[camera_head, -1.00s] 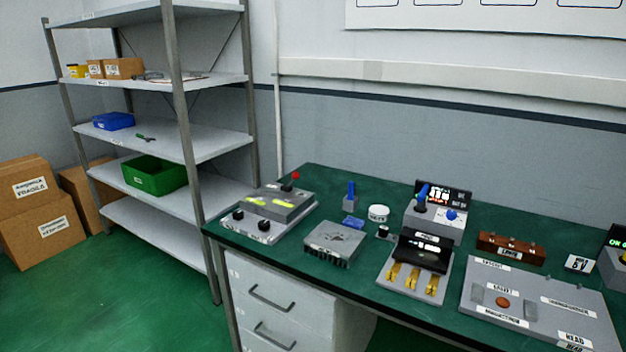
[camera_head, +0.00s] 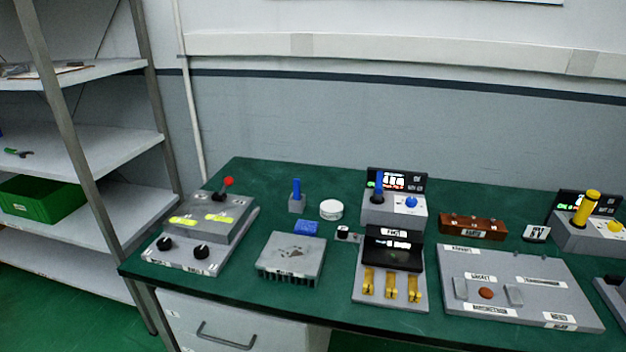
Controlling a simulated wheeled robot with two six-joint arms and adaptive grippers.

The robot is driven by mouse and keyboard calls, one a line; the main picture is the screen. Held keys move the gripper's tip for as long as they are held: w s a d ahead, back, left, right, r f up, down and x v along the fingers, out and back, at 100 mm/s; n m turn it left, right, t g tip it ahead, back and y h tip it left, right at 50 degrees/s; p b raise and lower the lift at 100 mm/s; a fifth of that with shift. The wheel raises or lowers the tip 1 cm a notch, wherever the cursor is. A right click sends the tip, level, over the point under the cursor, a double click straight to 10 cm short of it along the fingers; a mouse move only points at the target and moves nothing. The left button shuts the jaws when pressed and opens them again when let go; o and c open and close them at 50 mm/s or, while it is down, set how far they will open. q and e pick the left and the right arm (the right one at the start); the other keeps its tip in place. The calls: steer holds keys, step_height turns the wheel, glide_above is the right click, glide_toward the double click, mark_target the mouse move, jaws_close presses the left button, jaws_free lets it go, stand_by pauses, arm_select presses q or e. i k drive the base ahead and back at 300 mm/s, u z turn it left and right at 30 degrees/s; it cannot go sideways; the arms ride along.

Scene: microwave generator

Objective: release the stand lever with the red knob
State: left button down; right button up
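The red knob (camera_head: 229,181) tops a short dark lever at the back of a grey stand (camera_head: 205,230) on the left part of the green table. The lever leans a little to the right. The stand's raised block bears two yellow-green strips, and two black knobs (camera_head: 202,251) sit on its front plate. Neither of my grippers shows in the head view.
Right of the stand are a finned grey block (camera_head: 291,258), a blue piece (camera_head: 307,227), a white round tin (camera_head: 331,209) and a blue-handled holder (camera_head: 297,196). Farther right are a black-and-gold fixture (camera_head: 392,275) and a labelled grey board (camera_head: 520,287). A shelf rack (camera_head: 92,143) stands left.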

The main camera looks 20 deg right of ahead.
mark_target(228, 180)
steer(key=z, duration=0.35)
steer(key=i, duration=0.35)
steer(key=z, duration=0.35)
